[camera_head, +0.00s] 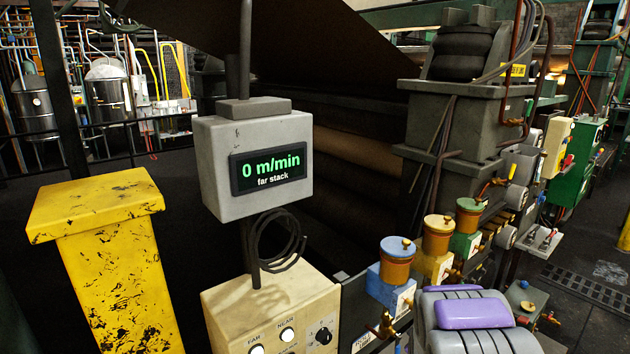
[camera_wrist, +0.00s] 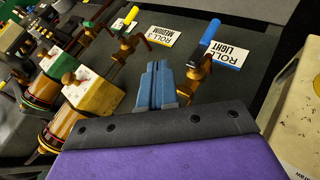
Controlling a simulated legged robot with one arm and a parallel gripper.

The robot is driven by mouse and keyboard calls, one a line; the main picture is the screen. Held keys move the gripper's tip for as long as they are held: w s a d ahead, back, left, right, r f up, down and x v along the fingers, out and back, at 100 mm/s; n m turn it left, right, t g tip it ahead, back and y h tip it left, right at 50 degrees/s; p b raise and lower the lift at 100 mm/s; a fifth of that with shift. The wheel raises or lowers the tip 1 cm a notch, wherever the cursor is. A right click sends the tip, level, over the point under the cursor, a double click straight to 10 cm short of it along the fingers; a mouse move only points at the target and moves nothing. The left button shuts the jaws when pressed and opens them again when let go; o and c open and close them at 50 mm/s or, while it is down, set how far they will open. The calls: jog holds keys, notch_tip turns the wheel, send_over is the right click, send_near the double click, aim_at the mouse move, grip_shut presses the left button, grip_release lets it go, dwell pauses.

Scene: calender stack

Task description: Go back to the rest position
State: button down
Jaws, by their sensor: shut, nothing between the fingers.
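My gripper (camera_wrist: 157,68) shows in the wrist view with its two blue fingers together and nothing between them. It is just left of a brass valve with a blue lever (camera_wrist: 209,37), whose label reads "LIGHT"; I cannot tell whether they touch. A brass valve with a yellow lever (camera_wrist: 131,15) is at its upper left, by a label reading "MEDIUM". In the head view my arm, with a purple cover, is at the lower right; the fingertips cannot be made out there.
A grey display (camera_head: 267,170) reads "0 m/min, far stack". Below it is a beige control box (camera_head: 270,310) with two lit buttons and a knob. A scuffed yellow post (camera_head: 115,280) stands left. Oil cups with blue (camera_head: 396,247), yellow (camera_head: 438,225) and green (camera_head: 469,205) lids line the machine.

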jog(key=s+a+r+m+g+y, duration=0.1)
jog(key=s+a+r+g, duration=0.15)
jog(key=s, duration=0.45)
jog(key=s+a+r+m+g, duration=0.1)
jog(key=s+a+r+m, duration=0.1)
jog(key=s+a+r, duration=0.3)
jog(key=s+a+r+m+g+y, duration=0.1)
jog(key=s+a+r+g, duration=0.15)
jog(key=s, duration=0.55)
jog(key=s+a+r+m+g, duration=0.1)
jog(key=s+a+r+g, duration=0.1)
jog(key=s, duration=1.1)
jog(key=s+a+r+m+g+y, duration=0.1)
jog(key=s+a+r+m+g, duration=0.1)
jog(key=s, duration=1.1)
jog(key=shift+s+a+r+m+g, duration=0.3)
jog(key=shift+r+g, duration=0.2)
jog(key=shift+r, duration=0.4)
jog(key=shift+a, duration=0.35)
jog(key=shift+d, duration=0.25)
jog(key=c, duration=1.8)
grip_release()
jog(key=shift+a, duration=0.1)
